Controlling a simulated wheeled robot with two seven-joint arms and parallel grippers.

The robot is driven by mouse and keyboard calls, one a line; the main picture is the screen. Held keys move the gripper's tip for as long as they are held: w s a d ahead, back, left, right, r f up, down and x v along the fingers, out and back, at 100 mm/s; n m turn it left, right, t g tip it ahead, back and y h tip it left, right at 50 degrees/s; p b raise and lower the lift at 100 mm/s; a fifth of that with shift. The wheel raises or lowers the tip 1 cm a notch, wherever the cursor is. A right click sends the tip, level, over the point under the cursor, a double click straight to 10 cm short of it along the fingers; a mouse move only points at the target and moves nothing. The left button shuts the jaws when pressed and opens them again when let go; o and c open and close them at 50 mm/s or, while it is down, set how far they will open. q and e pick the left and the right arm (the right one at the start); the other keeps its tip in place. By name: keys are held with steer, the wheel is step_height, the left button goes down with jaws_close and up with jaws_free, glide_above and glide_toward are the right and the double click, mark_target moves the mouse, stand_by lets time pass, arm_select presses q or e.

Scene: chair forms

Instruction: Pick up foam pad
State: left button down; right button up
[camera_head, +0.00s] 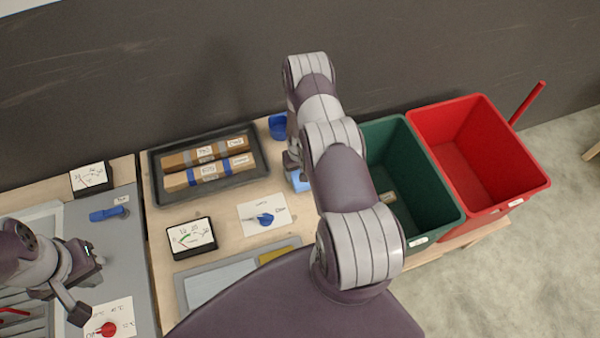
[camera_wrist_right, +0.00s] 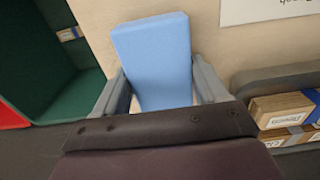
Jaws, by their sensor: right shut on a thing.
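The foam pad (camera_wrist_right: 153,60) is a light blue block, seen large in the right wrist view. My right gripper (camera_wrist_right: 158,85) has a grey finger on each side of it and is shut on it. In the head view only a small blue part of the pad (camera_head: 300,181) shows beside my right arm, which hides the rest. My right gripper is mostly hidden there. My left gripper (camera_head: 88,282) is at the lower left of the head view, over the grey surface, apart from the pad. I cannot tell how far its fingers are parted.
A green bin (camera_head: 441,204) and a red bin (camera_head: 530,181) stand on the right. A black tray (camera_head: 157,189) with labelled wooden bars lies at the back. A gauge (camera_head: 191,238), a card with a blue knob (camera_head: 264,219) and a blue cup (camera_head: 278,127) are on the table.

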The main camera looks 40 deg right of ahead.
steer(key=r+b, duration=0.2)
steer(key=r, duration=0.1)
steer(key=shift+s+a+r, duration=0.15)
steer(key=shift+s+r, duration=0.15)
steer(key=shift+s, duration=0.05)
steer(key=s+a+r+b, duration=0.1)
steer(key=s+r+b, duration=0.2)
steer(key=s+r, duration=0.3)
steer(key=s, duration=0.5)
steer(key=shift+a+r+b, duration=0.15)
steer(key=shift+r+b, duration=0.2)
steer(key=shift+r, duration=0.05)
